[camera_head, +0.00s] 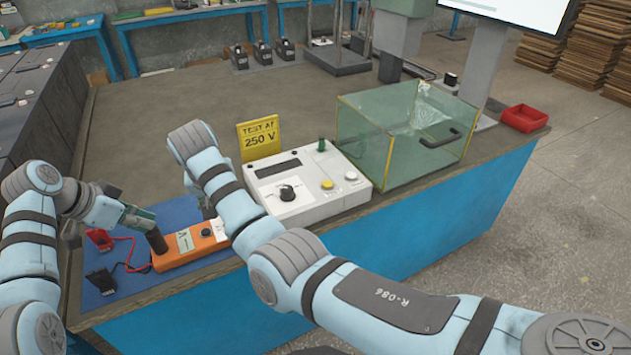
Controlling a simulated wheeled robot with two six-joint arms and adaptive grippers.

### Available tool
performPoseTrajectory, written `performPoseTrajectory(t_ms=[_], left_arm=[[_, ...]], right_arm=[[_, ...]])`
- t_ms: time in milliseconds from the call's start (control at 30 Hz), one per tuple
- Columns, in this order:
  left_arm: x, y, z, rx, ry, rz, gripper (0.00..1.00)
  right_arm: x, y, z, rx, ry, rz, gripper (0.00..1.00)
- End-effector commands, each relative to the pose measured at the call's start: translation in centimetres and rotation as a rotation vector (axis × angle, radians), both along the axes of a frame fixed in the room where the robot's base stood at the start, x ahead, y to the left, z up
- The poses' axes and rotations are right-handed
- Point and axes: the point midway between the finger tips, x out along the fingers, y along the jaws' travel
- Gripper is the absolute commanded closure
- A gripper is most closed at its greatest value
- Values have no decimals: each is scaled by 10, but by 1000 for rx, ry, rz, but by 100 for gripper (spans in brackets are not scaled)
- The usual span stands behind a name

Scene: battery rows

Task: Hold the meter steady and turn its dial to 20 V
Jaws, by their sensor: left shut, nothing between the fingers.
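The orange meter (178,261) lies on a blue mat (130,290) at the front left of the bench. Its face carries a pale label (184,240) and a small dark round dial (205,232); I cannot read its setting. My left gripper (157,244) is shut and empty, its dark tip at the meter's left end; I cannot tell whether it touches. My right arm crosses in front of the meter's right end.
Red (99,239) and black (102,281) leads lie left of the meter. A white test unit (305,203) with a black knob, a yellow "250 V" sign (260,138) and a glass box (390,140) stand to the right. The bench behind is mostly clear.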

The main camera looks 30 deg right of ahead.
Motion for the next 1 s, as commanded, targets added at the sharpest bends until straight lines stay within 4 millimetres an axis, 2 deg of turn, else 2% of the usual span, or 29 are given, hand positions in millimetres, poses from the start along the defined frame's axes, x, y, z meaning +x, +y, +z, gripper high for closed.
performPoseTrajectory(t_ms=[133,400,567,867,1000], left_arm=[[-1,1,-4,3,7,1,100],[-1,0,-4,3,6,0,100],[-1,0,-4,2,5,0,100],[-1,0,-4,1,6,0,100],[-1,0,-4,1,6,0,100]], right_arm=[[13,-5,-34,-1,5,1,54],[26,-9,-65,2,2,5,54],[27,-9,-65,2,-1,216,54],[26,-10,-62,-1,0,806,54],[13,-15,-25,-3,-6,796,54]])
